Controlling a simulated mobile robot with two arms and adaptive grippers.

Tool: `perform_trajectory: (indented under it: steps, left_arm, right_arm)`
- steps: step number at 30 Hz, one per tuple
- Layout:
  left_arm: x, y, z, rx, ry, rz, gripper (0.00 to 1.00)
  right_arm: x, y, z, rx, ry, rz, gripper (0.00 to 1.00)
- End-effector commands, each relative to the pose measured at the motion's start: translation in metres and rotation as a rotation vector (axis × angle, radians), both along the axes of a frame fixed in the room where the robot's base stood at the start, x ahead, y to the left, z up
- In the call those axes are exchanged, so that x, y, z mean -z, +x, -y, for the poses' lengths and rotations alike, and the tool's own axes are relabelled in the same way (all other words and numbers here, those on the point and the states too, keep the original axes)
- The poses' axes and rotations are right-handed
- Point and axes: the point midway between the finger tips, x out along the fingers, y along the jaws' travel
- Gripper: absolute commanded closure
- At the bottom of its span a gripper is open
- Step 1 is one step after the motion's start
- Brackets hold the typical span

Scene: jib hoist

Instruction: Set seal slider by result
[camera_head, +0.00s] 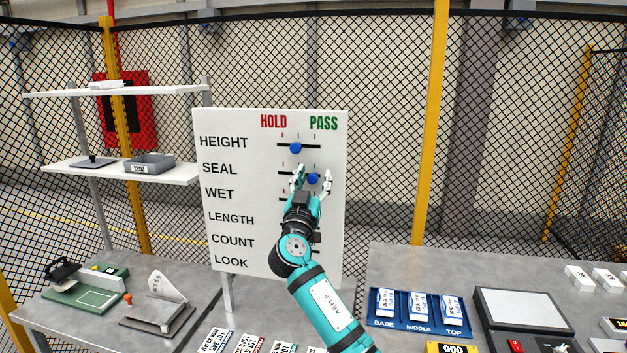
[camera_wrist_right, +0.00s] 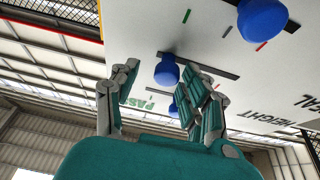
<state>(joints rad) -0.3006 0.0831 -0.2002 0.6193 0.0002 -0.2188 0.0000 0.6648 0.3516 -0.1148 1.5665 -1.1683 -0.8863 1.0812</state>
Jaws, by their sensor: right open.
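A white board (camera_head: 240,130) has HOLD and PASS columns and labelled rows, each with a slider. The SEAL slider's blue knob (camera_head: 312,179) sits toward the PASS end of its dark rail. My right gripper (camera_head: 312,182) is open at the board, its fingers on either side of this knob. In the right wrist view the SEAL knob (camera_wrist_right: 167,72) shows between the spread fingertips (camera_wrist_right: 163,82); I cannot tell whether either finger touches it. The HEIGHT knob (camera_head: 295,148) is near the middle of its rail. My arm hides the lower sliders in the head view. My left gripper is not in view.
Another blue knob (camera_wrist_right: 262,18) is close by in the right wrist view. Below are a bench with a blue tray (camera_head: 374,306) marked BASE, MIDDLE, TOP, and a scale (camera_head: 515,305). Shelves (camera_head: 115,173) stand left. Mesh fencing is behind.

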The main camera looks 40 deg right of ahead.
Motion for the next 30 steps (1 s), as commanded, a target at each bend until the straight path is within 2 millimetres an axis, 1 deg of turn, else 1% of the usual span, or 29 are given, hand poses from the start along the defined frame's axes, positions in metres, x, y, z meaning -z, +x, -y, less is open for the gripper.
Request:
perform_trajectory:
  steps: [5, 12, 18, 24, 30]
  left_arm:
    - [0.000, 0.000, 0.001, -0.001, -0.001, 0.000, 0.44]
    - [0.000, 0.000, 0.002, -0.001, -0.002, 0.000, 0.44]
    - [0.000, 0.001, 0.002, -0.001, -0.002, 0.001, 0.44]
    - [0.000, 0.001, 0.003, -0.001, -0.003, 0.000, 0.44]
    - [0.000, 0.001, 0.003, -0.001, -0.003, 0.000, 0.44]
  right_arm:
    - [0.009, -0.011, -0.014, -0.004, 0.003, -0.001, 0.54]
    - [0.029, -0.043, -0.049, -0.003, 0.004, -0.002, 0.54]
    - [0.041, -0.064, -0.073, 0.000, 0.004, -0.002, 0.54]
    - [0.046, -0.073, -0.082, 0.002, 0.002, -0.001, 0.54]
    - [0.046, -0.073, -0.083, 0.002, 0.001, 0.000, 0.54]
